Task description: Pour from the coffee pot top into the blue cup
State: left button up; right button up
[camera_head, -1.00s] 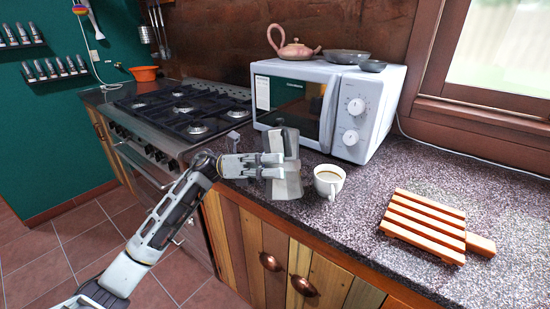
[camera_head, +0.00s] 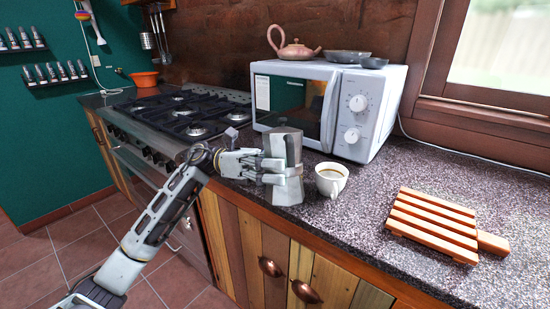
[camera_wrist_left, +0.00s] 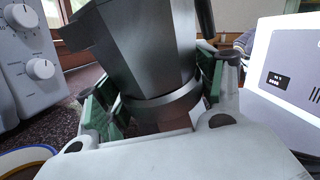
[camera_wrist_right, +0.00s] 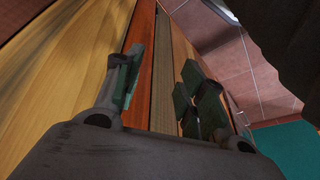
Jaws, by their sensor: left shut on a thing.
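The grey metal coffee pot (camera_head: 284,146) is in my left gripper (camera_head: 272,171), left of the cup in the head view. It looks close to upright there. In the left wrist view the faceted pot (camera_wrist_left: 145,50) sits between the two green-padded fingers (camera_wrist_left: 160,105), shut on it. The cup (camera_head: 331,182) stands upright on the counter, just right of the pot; it looks white outside with brown liquid inside. Part of a rim (camera_wrist_left: 25,160) with a bluish edge shows in the left wrist view. My right gripper (camera_wrist_right: 160,85) is open and empty in its wrist view.
A white microwave (camera_head: 330,105) stands behind the pot and cup, with a teapot (camera_head: 294,47) on top. A wooden slatted rack (camera_head: 435,222) lies right on the counter. A gas stove (camera_head: 180,110) is left. Wooden cabinet fronts (camera_wrist_right: 85,50) face my right gripper.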

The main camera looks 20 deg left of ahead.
pick_arm(q)
jog(key=shift+f+b, duration=0.2)
jog(key=shift+b, duration=0.15)
jog(key=shift+s+f+m+b, duration=0.15)
jog(key=shift+m+b, duration=0.15)
jog(key=shift+m, duration=0.1)
jog(key=shift+s+d+f+m+y+b, duration=0.1)
jog(key=shift+f+m+y+b, duration=0.25)
jog(key=shift+b, duration=0.25)
jog(key=shift+s+d+f+m+y+b, duration=0.15)
jog(key=shift+s+f+m+y+b, duration=0.15)
jog(key=shift+m+y+b, duration=0.65)
pick_arm(e)
notch_tip(320, 180, down, 11)
jog(key=a+t+y, duration=0.1)
jog(key=a, duration=0.1)
jog(key=shift+w+a+m+t+y, duration=0.3)
jog(key=shift+w+a+m+t, duration=0.1)
pick_arm(q)
jog(key=shift+h, duration=0.3)
pick_arm(e)
jog(key=shift+r, duration=0.1)
pick_arm(q)
jog(key=shift+s, duration=0.1)
